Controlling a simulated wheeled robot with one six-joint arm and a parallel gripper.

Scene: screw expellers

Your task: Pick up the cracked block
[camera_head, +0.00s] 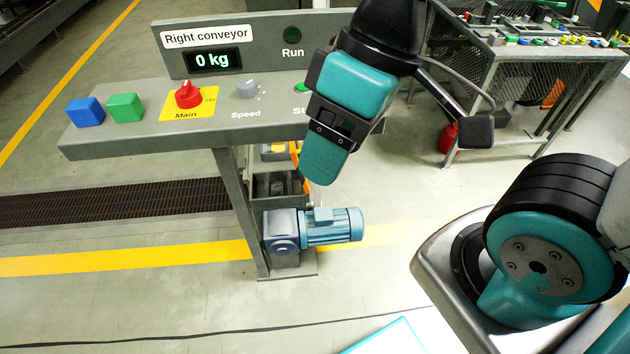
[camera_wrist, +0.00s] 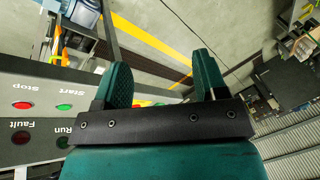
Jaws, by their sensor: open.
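A blue block (camera_head: 85,112) and a green block (camera_head: 126,107) sit side by side at the left end of the grey control console (camera_head: 200,131). No crack can be made out on either block, so I cannot tell which is cracked. My gripper (camera_head: 324,164) hangs over the console's right end, well to the right of both blocks, and its fingers point down. In the wrist view my gripper (camera_wrist: 162,72) has its two teal fingers apart with nothing held between them.
The console carries a red main switch (camera_head: 188,96), a grey speed knob (camera_head: 247,88) and an upright panel (camera_head: 262,48) reading 0 kg. A blue motor (camera_head: 330,226) stands below. A cluttered mesh-sided bench (camera_head: 540,60) is at the back right. Floor in front is mostly clear.

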